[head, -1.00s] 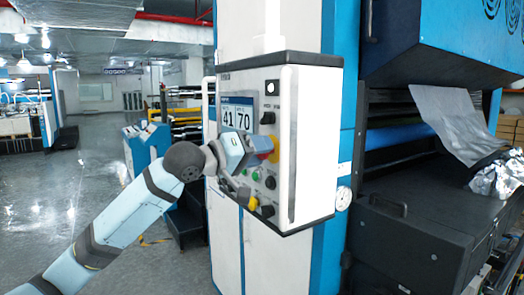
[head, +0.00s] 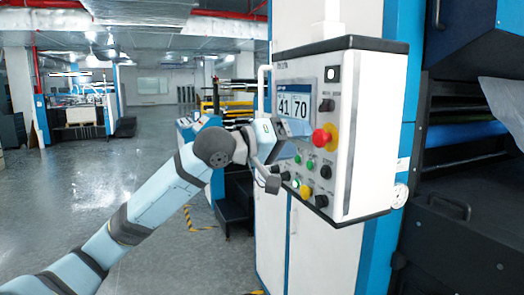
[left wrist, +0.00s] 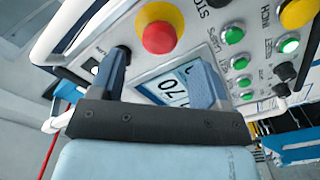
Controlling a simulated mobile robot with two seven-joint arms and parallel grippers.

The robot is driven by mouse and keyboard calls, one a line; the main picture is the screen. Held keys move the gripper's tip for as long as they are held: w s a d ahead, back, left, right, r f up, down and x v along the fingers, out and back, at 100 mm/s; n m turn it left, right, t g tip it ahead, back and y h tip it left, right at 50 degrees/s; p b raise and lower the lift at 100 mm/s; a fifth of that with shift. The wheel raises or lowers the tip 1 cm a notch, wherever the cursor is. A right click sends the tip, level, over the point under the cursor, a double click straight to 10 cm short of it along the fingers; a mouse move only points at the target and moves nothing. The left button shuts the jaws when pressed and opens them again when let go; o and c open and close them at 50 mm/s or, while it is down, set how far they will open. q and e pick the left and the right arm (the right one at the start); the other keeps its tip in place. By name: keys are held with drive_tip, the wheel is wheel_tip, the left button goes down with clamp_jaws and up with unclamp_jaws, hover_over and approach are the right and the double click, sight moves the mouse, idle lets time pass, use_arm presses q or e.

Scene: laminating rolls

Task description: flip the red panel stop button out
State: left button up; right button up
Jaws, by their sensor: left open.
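The red stop button (head: 321,138) sits on a yellow ring on the front of the white control panel (head: 365,135). The button also shows in the left wrist view (left wrist: 159,37), beyond and between the fingers, and nothing touches it. My left gripper (head: 289,127) is in front of the panel, just left of the button in the head view. In the left wrist view its two fingers (left wrist: 157,68) are spread apart and empty. Whether the button is pressed in or out I cannot tell. My right gripper is not in view.
The panel has a display reading 41 and 70 (head: 293,107), a black knob (head: 326,105), green buttons (head: 310,164) and a yellow button (head: 305,192). A pressure gauge (head: 400,196) and a dark machine stand to the right. Open floor lies to the left.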

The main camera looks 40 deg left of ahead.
use_arm(q)
drive_tip(key=b+v, duration=0.3)
drive_tip(key=v, duration=0.6)
drive_tip(key=shift+s, duration=0.1)
